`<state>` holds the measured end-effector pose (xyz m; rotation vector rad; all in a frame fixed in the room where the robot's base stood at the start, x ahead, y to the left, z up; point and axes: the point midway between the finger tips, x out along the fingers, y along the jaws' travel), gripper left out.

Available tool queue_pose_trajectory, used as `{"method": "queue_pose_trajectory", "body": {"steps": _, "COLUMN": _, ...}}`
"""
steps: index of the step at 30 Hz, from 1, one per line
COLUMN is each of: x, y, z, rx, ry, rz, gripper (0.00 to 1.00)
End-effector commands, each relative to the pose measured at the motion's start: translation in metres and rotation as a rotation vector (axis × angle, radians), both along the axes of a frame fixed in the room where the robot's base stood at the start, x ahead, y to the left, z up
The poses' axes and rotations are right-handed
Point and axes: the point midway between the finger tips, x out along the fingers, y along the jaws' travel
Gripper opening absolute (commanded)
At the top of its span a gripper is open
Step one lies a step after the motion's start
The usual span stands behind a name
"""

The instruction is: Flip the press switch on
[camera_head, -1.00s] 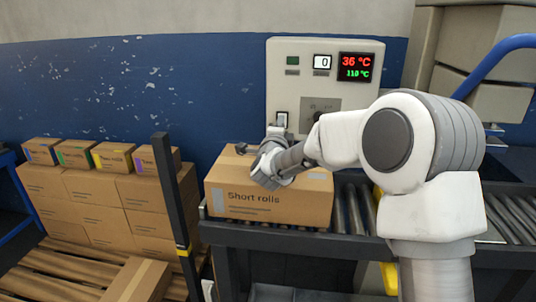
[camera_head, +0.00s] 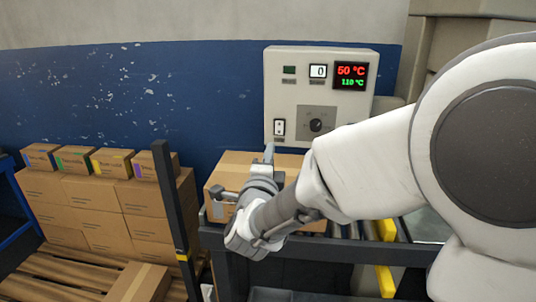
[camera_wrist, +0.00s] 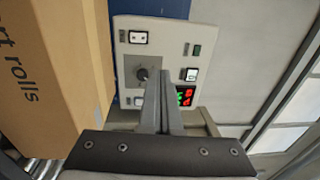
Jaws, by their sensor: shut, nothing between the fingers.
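A pale grey control panel (camera_head: 384,60) is on the blue wall, and it also shows rotated in the wrist view (camera_wrist: 127,22). A white rocker switch (camera_head: 279,127) is at its lower left; the same switch is near the top of the wrist view (camera_wrist: 137,37). Its label is too small to read. My gripper (camera_head: 268,152) is shut and empty, pointing up below the switch in the head view. In the wrist view its fingers (camera_wrist: 158,80) lie together, their tips overlapping the panel near the knob. I see no contact with the switch.
A round knob (camera_head: 316,125) sits right of the switch. A display (camera_head: 351,76) reads 50 °C above 110 °C. A large carton (camera_head: 232,170) stands on the roller conveyor below, partly behind my gripper. Stacked cartons (camera_head: 95,205) are at left, with a dark post (camera_head: 168,200) beside them.

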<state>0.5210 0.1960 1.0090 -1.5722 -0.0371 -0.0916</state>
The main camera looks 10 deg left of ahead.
Motion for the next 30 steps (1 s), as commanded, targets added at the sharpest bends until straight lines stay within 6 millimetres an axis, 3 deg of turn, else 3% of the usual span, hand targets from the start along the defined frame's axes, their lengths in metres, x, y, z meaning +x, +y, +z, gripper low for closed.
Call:
{"method": "queue_pose_trajectory", "body": {"steps": 6, "x": -0.023, "y": 0.001, "z": 0.003, "rx": -0.001, "ry": 0.000, "rz": 0.001, "gripper": 0.00}}
{"method": "queue_pose_trajectory", "body": {"steps": 20, "x": -0.025, "y": 0.000, "z": 0.004, "rx": -0.010, "ry": 0.005, "rz": 0.006, "gripper": 0.00}}
{"method": "queue_pose_trajectory", "body": {"steps": 25, "x": -0.024, "y": -0.003, "z": 0.011, "rx": -0.125, "ry": 0.063, "rz": 0.069, "gripper": 0.00}}
{"method": "queue_pose_trajectory", "body": {"steps": 30, "x": -0.033, "y": -0.012, "z": 0.014, "rx": -0.352, "ry": 0.169, "rz": 0.182, "gripper": 0.00}}
